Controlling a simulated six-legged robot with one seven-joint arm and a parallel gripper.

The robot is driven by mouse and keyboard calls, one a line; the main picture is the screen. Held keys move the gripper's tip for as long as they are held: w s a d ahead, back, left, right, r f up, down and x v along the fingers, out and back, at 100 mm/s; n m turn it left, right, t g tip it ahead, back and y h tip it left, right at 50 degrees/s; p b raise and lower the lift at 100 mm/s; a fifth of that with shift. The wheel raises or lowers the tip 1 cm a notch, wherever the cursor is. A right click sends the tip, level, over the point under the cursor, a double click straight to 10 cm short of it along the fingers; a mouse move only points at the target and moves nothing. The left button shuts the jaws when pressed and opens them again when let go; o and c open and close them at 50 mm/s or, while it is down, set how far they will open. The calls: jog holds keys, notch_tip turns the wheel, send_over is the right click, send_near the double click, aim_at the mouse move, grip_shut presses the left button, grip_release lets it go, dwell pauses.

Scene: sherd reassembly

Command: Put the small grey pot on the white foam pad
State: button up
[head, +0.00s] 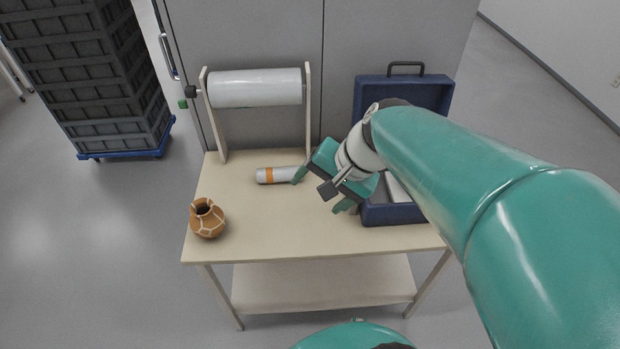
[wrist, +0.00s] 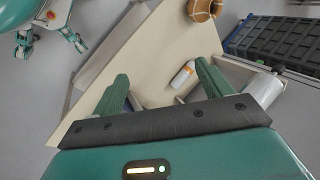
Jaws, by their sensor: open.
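My gripper (head: 322,191) is open above the table, between the white cylinder and the open blue case; its fingers also show in the wrist view (wrist: 163,72), with nothing between them. I see no small grey pot in either view. A white piece (head: 395,188) shows inside the blue case (head: 400,215), mostly hidden by my arm; I cannot tell whether it is the foam pad. The only pot in sight is brown with pale seams (head: 207,219). It stands at the table's left side and shows at the top of the wrist view (wrist: 203,9).
A white cylinder with an orange band (head: 276,175) lies left of my gripper. A roll on a wooden stand (head: 255,88) is at the table's back. The table's front middle (head: 290,235) is bare. Stacked dark crates (head: 85,75) stand at the left back.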

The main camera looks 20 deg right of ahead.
jog(key=s+a+r+n+t+h, duration=0.1)
jog(key=s+a+r+n+h, duration=0.1)
jog(key=s+r+n+h, duration=0.2)
jog(key=s+n, duration=0.2)
jog(key=n, duration=0.2)
jog(key=shift+a+n, duration=0.25)
jog(key=shift+n, duration=0.15)
